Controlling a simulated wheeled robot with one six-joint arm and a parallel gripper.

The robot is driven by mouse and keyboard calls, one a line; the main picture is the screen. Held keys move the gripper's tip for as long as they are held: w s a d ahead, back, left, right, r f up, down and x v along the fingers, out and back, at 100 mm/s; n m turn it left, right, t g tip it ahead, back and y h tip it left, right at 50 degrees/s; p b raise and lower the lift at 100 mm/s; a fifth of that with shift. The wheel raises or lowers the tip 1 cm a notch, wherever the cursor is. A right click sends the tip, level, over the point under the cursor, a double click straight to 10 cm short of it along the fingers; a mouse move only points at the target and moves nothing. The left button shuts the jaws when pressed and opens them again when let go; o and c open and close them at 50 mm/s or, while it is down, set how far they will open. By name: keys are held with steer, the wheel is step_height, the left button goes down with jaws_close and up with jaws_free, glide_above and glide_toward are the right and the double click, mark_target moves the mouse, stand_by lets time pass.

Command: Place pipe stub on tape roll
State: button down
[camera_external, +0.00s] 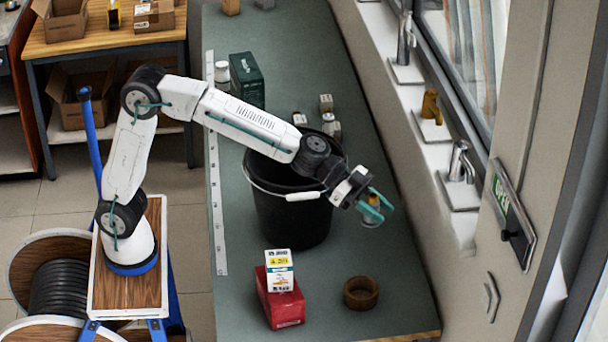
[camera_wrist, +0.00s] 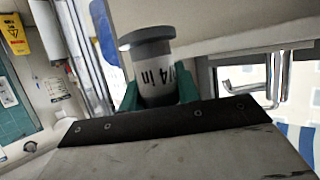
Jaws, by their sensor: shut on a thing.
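There the stub (camera_external: 372,212) is small and partly hidden by the fingers. The tape roll (camera_external: 360,293) is a brown ring lying flat near the front end of the bench, below my gripper in the picture and apart from it. Its top is clear.
A black bucket (camera_external: 290,215) stands under my forearm. A red box (camera_external: 283,306) with a white and yellow box (camera_external: 279,270) on it is left of the tape roll. A green box (camera_external: 246,80) and small fittings (camera_external: 328,121) are farther back. The wall is at right.

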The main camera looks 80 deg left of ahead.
glide_above(369, 298)
step_height(369, 298, down, 26)
steer(key=shift+f, duration=0.1)
stand_by(0.5)
steer(key=shift+f, duration=0.2)
steer(key=c, duration=1)
jaws_free()
steer(key=shift+r, duration=0.15)
steer(key=v, duration=0.3)
steer(key=shift+a+r, duration=0.1)
steer(key=shift+r, duration=0.3)
step_height(369, 298, up, 6)
steer(key=shift+r, duration=0.1)
